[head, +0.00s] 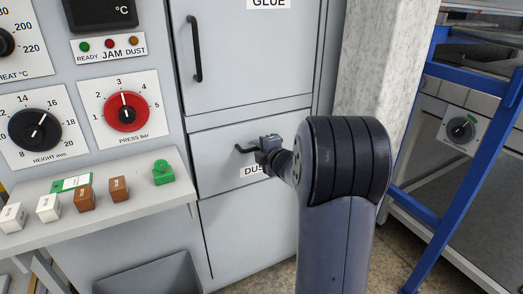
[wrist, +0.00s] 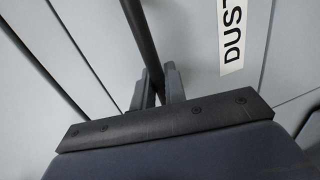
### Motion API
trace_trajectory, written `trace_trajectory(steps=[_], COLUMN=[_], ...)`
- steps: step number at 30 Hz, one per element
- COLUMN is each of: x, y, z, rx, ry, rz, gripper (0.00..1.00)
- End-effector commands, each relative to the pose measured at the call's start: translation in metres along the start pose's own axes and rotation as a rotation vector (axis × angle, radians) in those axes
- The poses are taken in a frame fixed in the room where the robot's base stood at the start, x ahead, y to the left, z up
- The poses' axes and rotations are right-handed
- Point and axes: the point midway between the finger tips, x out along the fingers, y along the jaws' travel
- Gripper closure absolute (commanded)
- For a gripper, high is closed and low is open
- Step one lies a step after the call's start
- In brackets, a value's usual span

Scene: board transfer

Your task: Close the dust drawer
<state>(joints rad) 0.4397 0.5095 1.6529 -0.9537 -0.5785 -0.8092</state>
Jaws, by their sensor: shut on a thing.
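The dust drawer (head: 215,172) is a grey front panel low on the machine, below the GLUE door. Its dark bar handle (head: 243,149) sticks out at its middle, and the DUST label is partly hidden by my gripper. My gripper (head: 261,151) is shut on the handle. In the wrist view the dark handle (wrist: 139,32) runs down between the two fingers of my gripper (wrist: 157,88), with the DUST label (wrist: 232,38) to the right. The drawer front looks about flush with the panels around it; a small gap cannot be ruled out.
The GLUE door (head: 245,65) with a long handle is above. A shelf (head: 110,218) at left holds several small blocks and a green item (head: 162,172). A grey bin (head: 155,275) stands below. A pale pillar (head: 380,70) and blue frame (head: 480,150) are at right.

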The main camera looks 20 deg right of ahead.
Motion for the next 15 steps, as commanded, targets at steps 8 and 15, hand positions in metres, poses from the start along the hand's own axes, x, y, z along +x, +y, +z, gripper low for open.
trace_trajectory(steps=[8,15], x=[0.0070,0.0067], y=[0.0023,0.0020], z=[-0.0003,-0.0004], rx=[0.000,0.000], ry=[0.001,0.001], rz=[0.002,0.002], gripper=[1.00,0.71])
